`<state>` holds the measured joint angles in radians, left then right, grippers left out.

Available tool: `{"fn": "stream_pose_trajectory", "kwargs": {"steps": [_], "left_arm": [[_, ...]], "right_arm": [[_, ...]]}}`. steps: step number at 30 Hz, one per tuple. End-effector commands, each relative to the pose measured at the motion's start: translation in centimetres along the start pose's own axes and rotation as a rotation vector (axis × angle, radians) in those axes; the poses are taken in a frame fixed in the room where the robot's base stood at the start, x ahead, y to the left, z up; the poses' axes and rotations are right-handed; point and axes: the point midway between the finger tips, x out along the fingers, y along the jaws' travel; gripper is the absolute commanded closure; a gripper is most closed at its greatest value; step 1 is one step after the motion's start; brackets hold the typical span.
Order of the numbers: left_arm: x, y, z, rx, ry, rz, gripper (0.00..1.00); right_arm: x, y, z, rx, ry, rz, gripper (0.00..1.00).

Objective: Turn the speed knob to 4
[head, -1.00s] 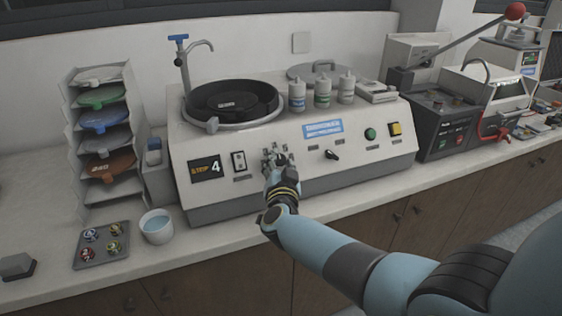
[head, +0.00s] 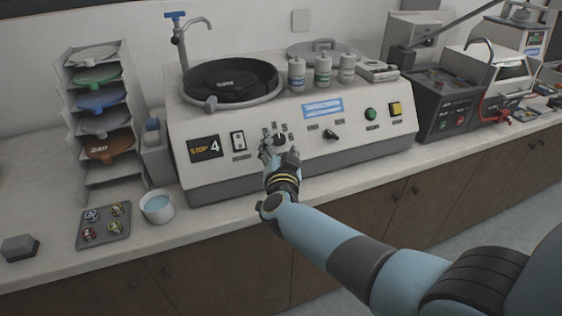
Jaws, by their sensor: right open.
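The grinder-polisher's panel carries a dark round speed knob (head: 280,140) with small labels around it, right of the white rocker switch. Its pointer is too small to read. My right gripper (head: 272,151) is open just in front of the panel, at the lower left of the knob. It partly covers the knob's surroundings, and I see nothing held in it. I cannot tell whether a fingertip touches the knob. My left gripper is out of view.
Right of the knob are another black knob (head: 331,135), a green button (head: 371,115) and a yellow switch (head: 396,109). A cup (head: 157,207) and a sample tray (head: 104,226) stand at the left front. The counter's front strip is clear below the machine.

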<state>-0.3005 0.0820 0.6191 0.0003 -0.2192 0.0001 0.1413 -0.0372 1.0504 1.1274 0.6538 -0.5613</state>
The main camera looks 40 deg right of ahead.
Motion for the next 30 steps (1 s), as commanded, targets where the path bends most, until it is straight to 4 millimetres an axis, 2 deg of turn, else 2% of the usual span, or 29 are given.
{"fn": "stream_pose_trajectory", "kwargs": {"steps": [1,6,12,18,30], "left_arm": [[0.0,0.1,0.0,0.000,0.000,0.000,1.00],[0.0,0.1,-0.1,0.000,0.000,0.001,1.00],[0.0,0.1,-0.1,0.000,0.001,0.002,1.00],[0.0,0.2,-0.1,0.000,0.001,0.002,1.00],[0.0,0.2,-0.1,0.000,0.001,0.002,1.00]], "right_arm": [[-1.3,0.1,0.2,0.002,-0.004,0.001,0.45],[-5.2,0.1,0.2,0.002,-0.004,0.003,0.45],[-8.6,0.0,0.1,0.001,-0.003,0.002,0.45],[-9.7,0.0,0.1,0.000,-0.001,0.001,0.45],[-9.7,0.0,0.1,0.000,-0.002,0.001,0.45]]}}
